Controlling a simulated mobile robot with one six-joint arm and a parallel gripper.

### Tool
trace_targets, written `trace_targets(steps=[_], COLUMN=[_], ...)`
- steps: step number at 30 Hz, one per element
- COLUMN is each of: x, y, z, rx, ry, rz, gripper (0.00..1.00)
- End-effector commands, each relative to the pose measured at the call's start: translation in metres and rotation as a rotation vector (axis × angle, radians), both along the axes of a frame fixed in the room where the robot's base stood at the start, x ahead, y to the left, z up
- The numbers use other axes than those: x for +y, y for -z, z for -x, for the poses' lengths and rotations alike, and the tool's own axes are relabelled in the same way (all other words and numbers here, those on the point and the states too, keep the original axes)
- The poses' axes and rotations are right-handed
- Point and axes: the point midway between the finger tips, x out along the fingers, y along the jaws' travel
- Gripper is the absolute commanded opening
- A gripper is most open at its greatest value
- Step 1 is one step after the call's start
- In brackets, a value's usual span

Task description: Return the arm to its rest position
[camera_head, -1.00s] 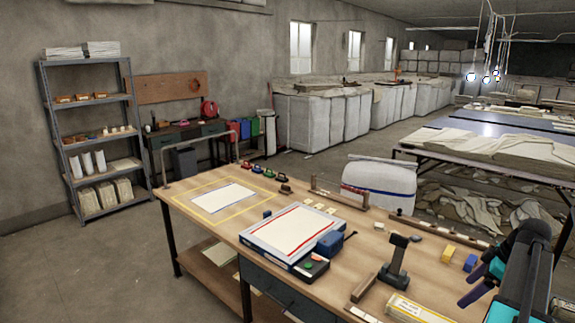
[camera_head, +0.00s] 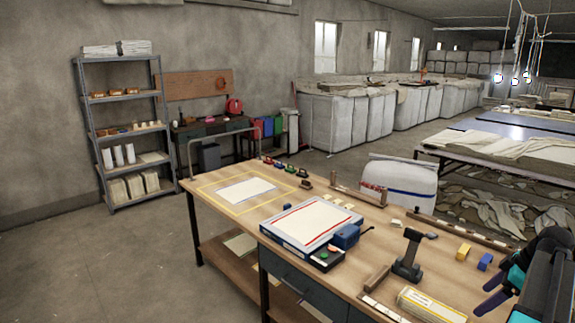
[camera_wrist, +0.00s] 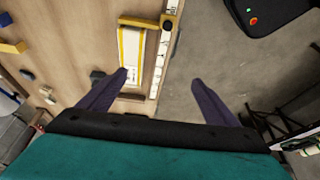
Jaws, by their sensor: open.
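My gripper (camera_wrist: 160,82) is open in the wrist view, its two dark fingers spread with nothing between them. It points down over the front edge of the wooden table (camera_wrist: 75,30), with grey floor under its right finger. In the head view my gripper (camera_head: 493,292) shows at the right edge, beside the table's right end. Another white cloth (camera_head: 246,189) lies flat inside a yellow outline at the left of the table.
A yellow-and-white pack (camera_head: 430,305), a dark upright tool (camera_head: 408,255), a yellow block (camera_head: 463,251) and a blue block (camera_head: 485,261) stand near my gripper. Metal shelves (camera_head: 128,130) are far left. Open floor (camera_head: 110,265) lies left of the table.

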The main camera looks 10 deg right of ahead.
Motion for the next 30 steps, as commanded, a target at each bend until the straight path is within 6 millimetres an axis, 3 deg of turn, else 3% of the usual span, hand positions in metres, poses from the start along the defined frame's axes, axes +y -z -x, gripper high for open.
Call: trace_targets(steps=[8,14,21,30], x=[0.032,0.075,0.161,0.265], y=[0.031,0.073,0.153,0.248], z=[-0.028,-0.054,-0.081,-0.082], rx=[0.020,0.052,0.130,0.247], ry=[-0.061,-0.133,-0.259,-0.389], rz=[-0.029,-0.069,-0.139,-0.193], gripper=[0.84,0.84,0.84,0.84])
